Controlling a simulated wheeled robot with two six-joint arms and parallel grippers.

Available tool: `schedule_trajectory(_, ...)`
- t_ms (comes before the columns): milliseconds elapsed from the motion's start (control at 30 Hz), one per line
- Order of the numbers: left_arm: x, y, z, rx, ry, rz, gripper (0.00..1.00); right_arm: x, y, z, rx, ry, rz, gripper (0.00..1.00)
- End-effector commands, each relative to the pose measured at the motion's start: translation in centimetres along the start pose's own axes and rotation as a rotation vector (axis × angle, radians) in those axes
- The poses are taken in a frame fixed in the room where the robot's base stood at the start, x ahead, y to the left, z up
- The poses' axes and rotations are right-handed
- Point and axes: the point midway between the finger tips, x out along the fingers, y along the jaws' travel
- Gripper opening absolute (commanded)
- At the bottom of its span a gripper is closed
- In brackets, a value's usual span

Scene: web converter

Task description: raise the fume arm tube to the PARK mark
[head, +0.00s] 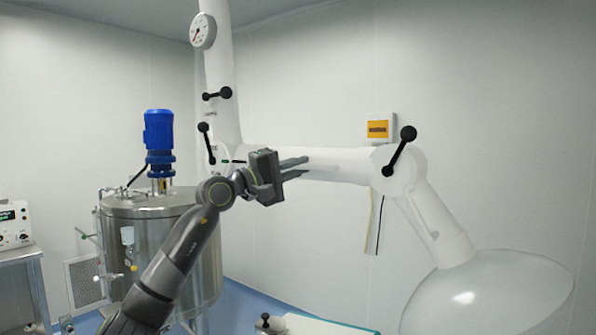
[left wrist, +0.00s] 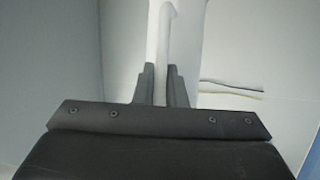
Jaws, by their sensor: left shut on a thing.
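The white fume arm has an upright column (head: 219,80) and a near-horizontal tube (head: 338,165) that runs right to an elbow joint, then down to a clear hood (head: 490,292). My left gripper (head: 303,168) is at the tube's left half, its fingers pointing right along it. In the left wrist view my left gripper (left wrist: 160,85) is shut with a narrow pale part of the tube (left wrist: 162,50) between its fingers. Small dark markings (head: 210,113) show on the column, too small to read, so I cannot tell which is PARK. My right gripper is not in view.
Black ball-ended levers sit on the column (head: 217,95), its lower joint (head: 207,142) and the elbow (head: 401,150). A steel tank (head: 150,245) with a blue motor (head: 158,130) stands behind my left arm. A yellow-labelled box (head: 379,130) is on the wall.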

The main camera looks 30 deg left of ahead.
Motion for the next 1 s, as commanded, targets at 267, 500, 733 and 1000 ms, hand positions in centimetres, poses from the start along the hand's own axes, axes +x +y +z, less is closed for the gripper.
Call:
schedule_trajectory(267,0.0,0.4,0.0,0.002,0.001,0.009,0.20,-0.1,-0.5,0.0,0.002,0.000,-0.006,0.00)
schedule_trajectory(500,0.0,0.2,0.0,0.002,0.000,0.004,0.33,0.0,-0.4,0.0,0.002,0.000,-0.005,0.00)
schedule_trajectory(733,-0.5,-0.1,0.0,0.004,0.001,0.001,0.33,0.4,-0.3,0.0,0.001,0.000,-0.004,0.00)
schedule_trajectory(1000,-4.2,-0.6,-0.1,0.008,0.004,-0.002,0.33,3.1,-0.2,0.3,-0.001,0.000,0.001,0.00)
